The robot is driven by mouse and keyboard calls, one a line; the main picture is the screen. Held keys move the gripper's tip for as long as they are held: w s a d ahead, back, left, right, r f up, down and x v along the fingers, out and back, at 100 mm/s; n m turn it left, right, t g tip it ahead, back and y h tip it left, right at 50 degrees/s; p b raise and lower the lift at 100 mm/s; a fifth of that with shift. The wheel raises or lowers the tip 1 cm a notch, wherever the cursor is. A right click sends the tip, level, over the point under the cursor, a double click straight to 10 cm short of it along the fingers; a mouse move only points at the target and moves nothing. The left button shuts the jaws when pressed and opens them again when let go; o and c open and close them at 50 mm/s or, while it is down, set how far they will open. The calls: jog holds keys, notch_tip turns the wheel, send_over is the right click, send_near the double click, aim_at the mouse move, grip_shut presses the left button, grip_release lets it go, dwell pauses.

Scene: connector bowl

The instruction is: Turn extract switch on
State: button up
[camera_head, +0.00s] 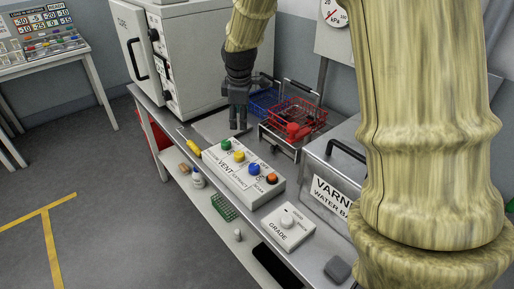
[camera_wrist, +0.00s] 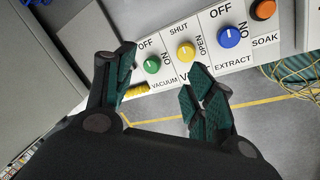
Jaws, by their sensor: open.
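The white control box (camera_head: 243,180) stands on the bench with a row of green, yellow, blue and orange controls. The extract switch is the blue knob (camera_wrist: 229,37), with OFF printed at its upper left and ON at its right in the wrist view. It also shows in the head view (camera_head: 254,168). Its exact setting is too small to tell. My gripper (camera_wrist: 161,62) is open and empty. Its fingers appear on either side of the green knob (camera_wrist: 152,65) and below the yellow knob (camera_wrist: 186,50), apart from the blue knob. In the head view my gripper (camera_head: 238,127) hangs near the box's green end.
A yellow-handled tool (camera_head: 188,141) lies beside the box. The white GRADE box (camera_head: 288,226) is nearer the front. A red wire basket (camera_head: 297,113) and a blue one (camera_head: 263,103) stand behind. The large white oven (camera_head: 190,65) is at the left, the water bath (camera_head: 335,178) at right.

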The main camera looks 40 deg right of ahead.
aim_at(254, 166)
jog(key=s+a+f+g+y+p, duration=0.1)
jog(key=s+f+g+p, duration=0.25)
jog(key=s, duration=0.55)
jog(key=shift+n+t, duration=0.3)
jog(key=shift+t, duration=0.15)
jog(key=shift+f+p, duration=1.05)
jog(key=shift+f, duration=4)
